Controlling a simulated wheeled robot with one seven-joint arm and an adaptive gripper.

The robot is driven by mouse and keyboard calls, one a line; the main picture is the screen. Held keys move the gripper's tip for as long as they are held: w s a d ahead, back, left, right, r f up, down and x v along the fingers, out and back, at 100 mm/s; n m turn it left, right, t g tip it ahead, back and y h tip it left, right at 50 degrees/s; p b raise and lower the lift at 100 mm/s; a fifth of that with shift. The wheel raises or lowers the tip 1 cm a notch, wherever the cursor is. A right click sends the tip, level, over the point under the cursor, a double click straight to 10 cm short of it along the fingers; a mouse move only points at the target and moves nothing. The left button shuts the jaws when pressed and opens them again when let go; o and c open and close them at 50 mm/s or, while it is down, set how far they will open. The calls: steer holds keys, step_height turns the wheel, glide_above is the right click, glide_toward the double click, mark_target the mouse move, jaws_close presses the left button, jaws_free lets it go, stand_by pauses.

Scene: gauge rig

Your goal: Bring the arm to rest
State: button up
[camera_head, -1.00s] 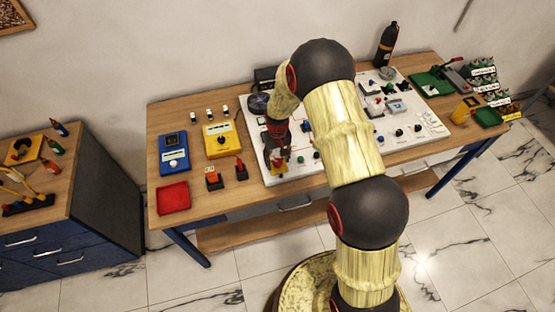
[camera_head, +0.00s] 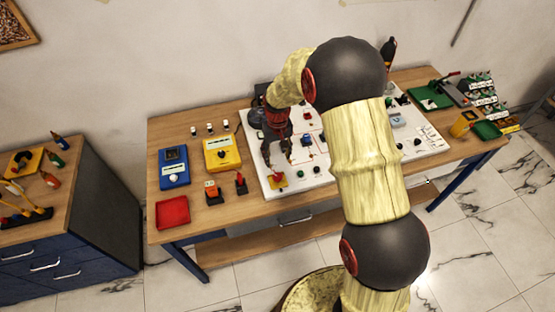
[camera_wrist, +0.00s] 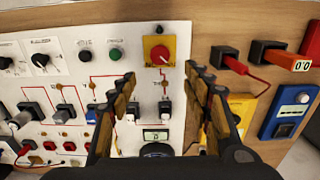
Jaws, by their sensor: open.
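My gripper (camera_head: 277,158) hangs over the left part of the white panel board (camera_head: 325,178) on the workbench. In the wrist view my gripper (camera_wrist: 160,76) has its two fingers apart, with nothing held between them. A red knob on a yellow plate (camera_wrist: 159,54) shows between and just beyond the fingertips, apart from them. In the head view the red knob (camera_head: 277,180) sits at the board's near left corner, below the gripper. My arm is bent and raised over the board, hiding part of its middle.
Left of the board stand a yellow meter (camera_head: 223,154), a blue meter (camera_head: 173,167), a red tray (camera_head: 172,213) and plug blocks (camera_head: 212,192). A black bottle (camera_head: 388,52) stands behind my arm. A drawer cabinet (camera_head: 70,215) stands left.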

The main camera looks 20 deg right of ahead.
steer(key=shift+s, duration=0.1)
stand_by(0.4)
steer(key=s+r+t+b, duration=0.2)
steer(key=s+r+b, duration=0.2)
steer(key=s, duration=0.6)
steer(key=s+r+t+b, duration=0.1)
steer(key=s+r+b, duration=0.4)
steer(key=s, duration=0.5)
steer(key=s+r+t+b, duration=0.2)
steer(key=s+r+b, duration=0.3)
steer(key=s, duration=0.5)
steer(key=shift+s+r+t, duration=0.2)
steer(key=shift+r+t, duration=0.1)
steer(key=shift+r, duration=0.3)
steer(key=shift+w, duration=0.1)
steer(key=shift+c, duration=0.3)
